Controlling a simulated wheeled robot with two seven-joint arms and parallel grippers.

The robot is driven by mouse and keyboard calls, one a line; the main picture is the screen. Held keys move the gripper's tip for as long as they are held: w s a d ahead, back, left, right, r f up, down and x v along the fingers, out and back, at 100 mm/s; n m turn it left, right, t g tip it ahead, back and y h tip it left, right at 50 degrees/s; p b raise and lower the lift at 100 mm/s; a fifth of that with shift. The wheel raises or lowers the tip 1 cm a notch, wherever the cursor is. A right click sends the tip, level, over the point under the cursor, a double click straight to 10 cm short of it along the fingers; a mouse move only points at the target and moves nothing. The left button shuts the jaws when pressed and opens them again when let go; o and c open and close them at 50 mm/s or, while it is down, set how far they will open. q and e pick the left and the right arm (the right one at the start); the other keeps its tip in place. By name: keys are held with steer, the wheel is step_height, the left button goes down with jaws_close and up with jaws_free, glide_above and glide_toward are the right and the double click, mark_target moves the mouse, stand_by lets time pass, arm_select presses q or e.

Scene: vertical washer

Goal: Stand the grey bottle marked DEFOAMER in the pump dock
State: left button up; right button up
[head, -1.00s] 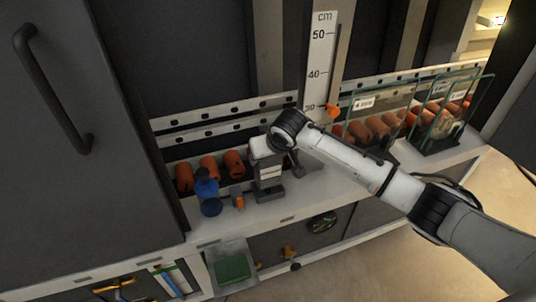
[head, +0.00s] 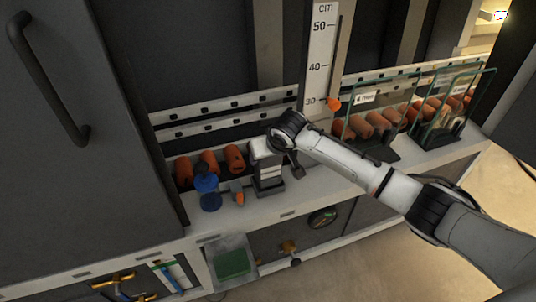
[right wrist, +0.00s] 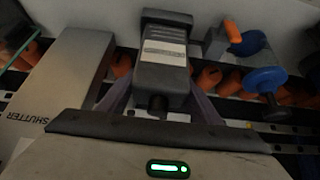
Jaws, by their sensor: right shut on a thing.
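The grey bottle (right wrist: 160,60), with a pale label and a darker end, is between the fingers of my right gripper (right wrist: 160,108) in the right wrist view. The gripper is shut on it. The label is too small to read. In the head view the bottle (head: 268,172) is upright beneath my right wrist, at the shelf's front part. I cannot tell whether its foot touches the shelf or a dock. Left of it are a blue round fitting (head: 208,190) and a small grey part with an orange lever (head: 239,197). I cannot pick out the pump dock for certain. My left gripper is out of view.
Orange cylinders (head: 208,162) lie behind the bottle under a slotted rail (head: 235,118). Glass-fronted bins (head: 380,115) stand to the right. A vertical cm scale (head: 321,50) is behind the wrist. A grey block marked SHUTTER (right wrist: 65,75) is beside the gripper.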

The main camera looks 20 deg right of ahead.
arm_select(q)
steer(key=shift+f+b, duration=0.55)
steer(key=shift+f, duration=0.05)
arm_select(e)
steer(key=shift+w+f, duration=0.1)
steer(key=shift+f, duration=1.05)
steer(key=o, duration=1.5)
steer(key=shift+o, duration=0.4)
steer(key=shift+f, duration=0.2)
arm_select(q)
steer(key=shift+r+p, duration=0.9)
steer(key=shift+p, duration=0.1)
arm_select(e)
steer(key=v, duration=1)
steer(key=shift+r, duration=0.3)
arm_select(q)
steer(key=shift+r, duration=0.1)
